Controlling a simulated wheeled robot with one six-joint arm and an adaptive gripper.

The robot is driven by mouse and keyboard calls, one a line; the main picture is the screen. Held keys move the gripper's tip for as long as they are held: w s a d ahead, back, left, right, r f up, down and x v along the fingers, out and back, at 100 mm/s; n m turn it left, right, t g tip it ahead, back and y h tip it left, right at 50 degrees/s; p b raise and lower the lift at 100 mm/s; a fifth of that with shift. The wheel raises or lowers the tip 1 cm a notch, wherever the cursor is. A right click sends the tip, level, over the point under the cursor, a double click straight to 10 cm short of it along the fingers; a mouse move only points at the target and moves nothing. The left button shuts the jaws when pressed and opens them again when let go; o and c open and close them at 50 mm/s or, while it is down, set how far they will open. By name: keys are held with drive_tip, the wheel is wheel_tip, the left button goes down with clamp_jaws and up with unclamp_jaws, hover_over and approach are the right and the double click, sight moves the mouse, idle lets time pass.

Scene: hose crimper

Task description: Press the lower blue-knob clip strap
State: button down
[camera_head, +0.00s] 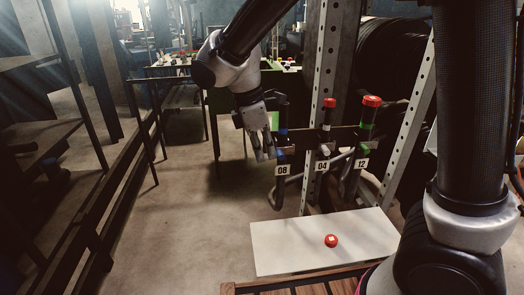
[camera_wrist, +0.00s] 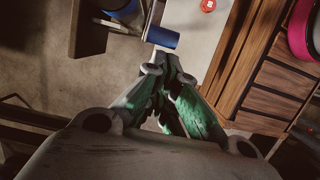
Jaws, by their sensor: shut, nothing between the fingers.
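The blue-marked clip (camera_head: 282,140) hangs on the rack above the label 08, dark with blue parts. In the wrist view a blue cylinder, which looks like its lower knob (camera_wrist: 162,37), lies just past my fingertips, and another blue part (camera_wrist: 118,7) shows at the top left edge. The strap itself is too small and dark to make out. My gripper (camera_head: 265,150) is just left of the clip, fingers pointing down. In the wrist view my gripper (camera_wrist: 166,62) is shut and empty, its tips close to the lower blue knob. I cannot tell whether they touch.
Clips 04 (camera_head: 325,130) and 12 (camera_head: 368,120), with red caps, hang to the right on the same rack. A white board (camera_head: 290,245) below carries a red button (camera_head: 331,240). Floor left of the rack is clear.

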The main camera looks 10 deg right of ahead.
drive_tip(key=shift+s+d+n+t, duration=0.3)
drive_tip(key=shift+s+n, duration=0.45)
drive_tip(key=shift+n, duration=0.25)
